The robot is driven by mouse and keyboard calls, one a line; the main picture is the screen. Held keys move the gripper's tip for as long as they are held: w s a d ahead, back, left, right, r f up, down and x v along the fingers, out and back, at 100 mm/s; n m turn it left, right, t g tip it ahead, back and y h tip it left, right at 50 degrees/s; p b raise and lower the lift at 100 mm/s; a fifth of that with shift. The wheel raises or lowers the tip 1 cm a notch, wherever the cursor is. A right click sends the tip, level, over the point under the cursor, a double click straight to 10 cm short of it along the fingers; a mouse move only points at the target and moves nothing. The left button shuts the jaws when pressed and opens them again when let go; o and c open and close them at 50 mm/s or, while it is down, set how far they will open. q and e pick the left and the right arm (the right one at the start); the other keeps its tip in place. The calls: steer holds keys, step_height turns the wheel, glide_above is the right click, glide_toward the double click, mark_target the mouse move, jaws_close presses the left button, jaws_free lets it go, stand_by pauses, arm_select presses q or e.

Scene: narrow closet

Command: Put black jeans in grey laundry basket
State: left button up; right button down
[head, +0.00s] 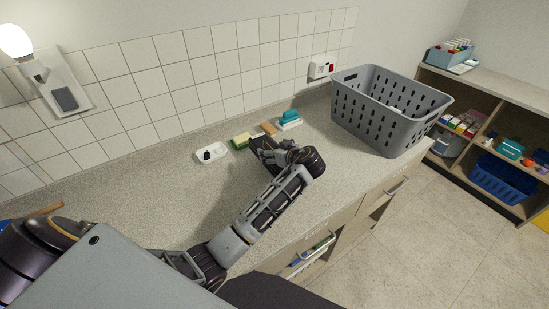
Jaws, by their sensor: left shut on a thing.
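The grey laundry basket (383,119) stands upright on the counter at the back right, with slotted sides and an open top. My left gripper (268,150) is low over the counter, left of the basket and apart from it. It is shut on a dark flat thing, which looks like the black jeans (257,143). Only a small part of the jeans shows, as the gripper and wrist hide the rest. I cannot tell if they still touch the counter. My right gripper is not in view.
A white dish (212,153) with a small black thing, a green-yellow sponge (242,140) and a teal brush-like thing (289,117) lie along the tiled wall. Open shelves (480,150) stand at the right beyond the floor. The counter's left part is mostly clear.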

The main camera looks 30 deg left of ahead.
arm_select(q)
steer(key=shift+f, duration=1.8)
steer(key=shift+f, duration=0.1)
steer(key=o, duration=1.1)
steer(key=shift+o, duration=0.2)
steer(key=shift+d, duration=0.1)
steer(key=b+v, duration=0.1)
steer(key=v, duration=1.1)
